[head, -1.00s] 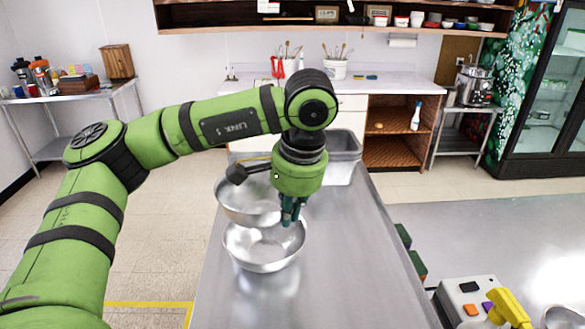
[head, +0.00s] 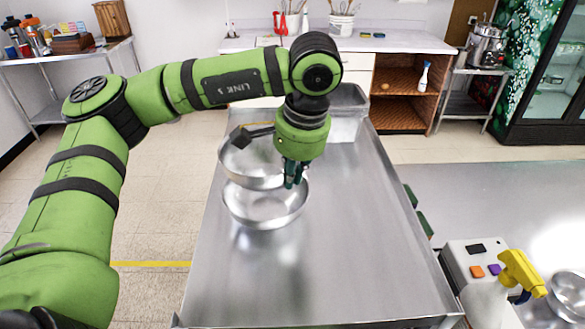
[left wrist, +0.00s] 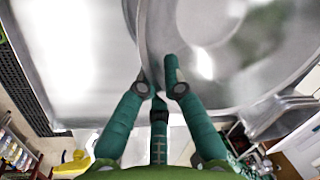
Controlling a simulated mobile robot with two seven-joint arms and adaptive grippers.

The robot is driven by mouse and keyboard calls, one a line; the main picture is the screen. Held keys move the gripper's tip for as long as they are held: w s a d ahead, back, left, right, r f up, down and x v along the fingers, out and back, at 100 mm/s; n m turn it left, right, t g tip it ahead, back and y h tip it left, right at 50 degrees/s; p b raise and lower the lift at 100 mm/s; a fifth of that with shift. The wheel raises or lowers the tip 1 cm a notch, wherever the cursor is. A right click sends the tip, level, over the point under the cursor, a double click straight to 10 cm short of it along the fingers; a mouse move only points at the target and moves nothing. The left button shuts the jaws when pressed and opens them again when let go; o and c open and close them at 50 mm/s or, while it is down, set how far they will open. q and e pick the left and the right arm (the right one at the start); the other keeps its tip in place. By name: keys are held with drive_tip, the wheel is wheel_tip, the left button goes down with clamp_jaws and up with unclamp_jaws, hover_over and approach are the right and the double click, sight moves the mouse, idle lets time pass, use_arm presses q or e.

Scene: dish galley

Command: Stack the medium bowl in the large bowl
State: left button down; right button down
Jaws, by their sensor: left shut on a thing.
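My left gripper (head: 294,180) points down over the steel table and is shut on the right rim of the medium bowl (head: 250,168), a shiny metal bowl. The medium bowl is held above and slightly behind the large bowl (head: 262,212), hiding part of its far rim. The large bowl, also shiny metal, sits upright on the table. In the left wrist view, my left gripper's fingers (left wrist: 158,85) close on a bowl's rim, with curved shiny metal filling the upper right. Whether the two bowls touch is unclear. My right gripper is not in view.
The steel table (head: 330,250) is clear in front and to the right of the bowls. A metal bin (head: 347,120) stands at its far end.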

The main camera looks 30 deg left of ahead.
use_arm(q)
wheel_tip(320, 180, down, 2)
drive_tip(key=shift+s+f+b, duration=0.1)
drive_tip(key=shift+b, duration=0.6)
drive_tip(key=shift+d+b+x, duration=0.15)
drive_tip(key=shift+b+x, duration=0.55)
drive_tip(key=shift+x, duration=0.15)
drive_tip(key=shift+d+b+x, duration=0.15)
drive_tip(key=shift+b+x, duration=0.55)
drive_tip(key=shift+x, duration=0.1)
drive_tip(key=shift+f, duration=0.1)
drive_tip(key=c, duration=1.3)
unclamp_jaws()
drive_tip(key=v, duration=1.2)
drive_tip(key=shift+s, duration=0.15)
